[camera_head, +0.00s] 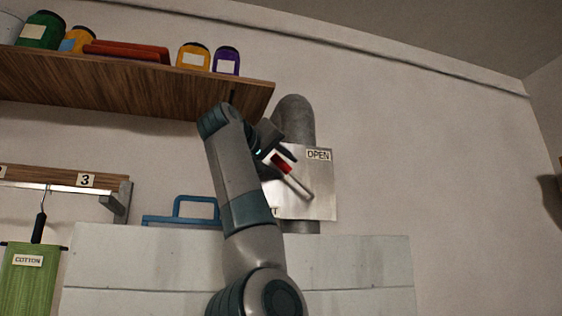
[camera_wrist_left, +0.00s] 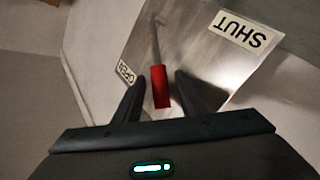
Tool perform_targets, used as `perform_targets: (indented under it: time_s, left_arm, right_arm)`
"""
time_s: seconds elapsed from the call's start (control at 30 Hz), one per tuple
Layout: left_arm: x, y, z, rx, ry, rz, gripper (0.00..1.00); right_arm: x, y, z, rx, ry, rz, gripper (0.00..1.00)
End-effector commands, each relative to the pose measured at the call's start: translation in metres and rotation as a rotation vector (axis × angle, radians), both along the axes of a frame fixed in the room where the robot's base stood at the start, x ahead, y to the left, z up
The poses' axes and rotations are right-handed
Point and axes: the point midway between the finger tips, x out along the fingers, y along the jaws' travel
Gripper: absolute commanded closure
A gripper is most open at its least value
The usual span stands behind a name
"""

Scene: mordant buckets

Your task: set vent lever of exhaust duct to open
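The exhaust duct (camera_head: 296,118) is a grey pipe on the wall, with a metal plate (camera_head: 322,190) in front of it. The plate has an OPEN label (camera_head: 318,155) at its upper right and a partly hidden SHUT label at its lower left. The vent lever (camera_head: 297,183) is a metal rod with a red grip, slanting to the upper left between the labels. My left gripper (camera_head: 277,153) is at the red grip. In the left wrist view, the red grip (camera_wrist_left: 160,87) lies between the open fingers (camera_wrist_left: 160,92), with narrow gaps on both sides. My right gripper is out of view.
A wooden shelf (camera_head: 120,90) with several jars hangs at the upper left, close to my left arm. A blue frame (camera_head: 180,220) stands behind a pale panel (camera_head: 350,270) below. A green cloth (camera_head: 28,290) hangs at the left. The wall right of the plate is clear.

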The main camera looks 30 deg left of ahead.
Motion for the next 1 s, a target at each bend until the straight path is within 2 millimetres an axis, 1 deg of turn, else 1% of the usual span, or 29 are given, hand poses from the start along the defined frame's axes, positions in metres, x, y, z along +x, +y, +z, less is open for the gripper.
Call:
perform_targets:
  time_s: [0.17, 0.2, 0.23, 0.33, 0.37, 0.73, 1.0]
  left_arm:
    - [0.0, 0.0, 0.0, 0.0, 0.001, -0.001, 0.63]
    - [0.0, 0.0, 0.0, 0.0, 0.001, -0.001, 0.68]
    - [0.0, 0.0, 0.0, 0.0, 0.001, -0.001, 0.75]
    - [0.0, 0.0, 0.0, 0.0, 0.001, -0.001, 0.99]
    - [0.0, 0.0, 0.0, 0.0, 0.001, -0.001, 1.0]
    - [-0.001, -0.001, 0.002, 0.015, 0.018, 0.0, 1.0]
    - [-0.006, -0.006, 0.011, 0.079, 0.092, 0.0, 1.0]
  right_arm:
    - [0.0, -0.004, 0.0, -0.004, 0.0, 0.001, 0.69]
    - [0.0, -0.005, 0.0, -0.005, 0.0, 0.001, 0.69]
    - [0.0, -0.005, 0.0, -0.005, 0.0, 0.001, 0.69]
    - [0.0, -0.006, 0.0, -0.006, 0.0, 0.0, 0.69]
    - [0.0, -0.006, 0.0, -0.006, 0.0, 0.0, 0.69]
    - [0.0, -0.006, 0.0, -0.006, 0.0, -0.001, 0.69]
    - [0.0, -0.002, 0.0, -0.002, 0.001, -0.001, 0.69]
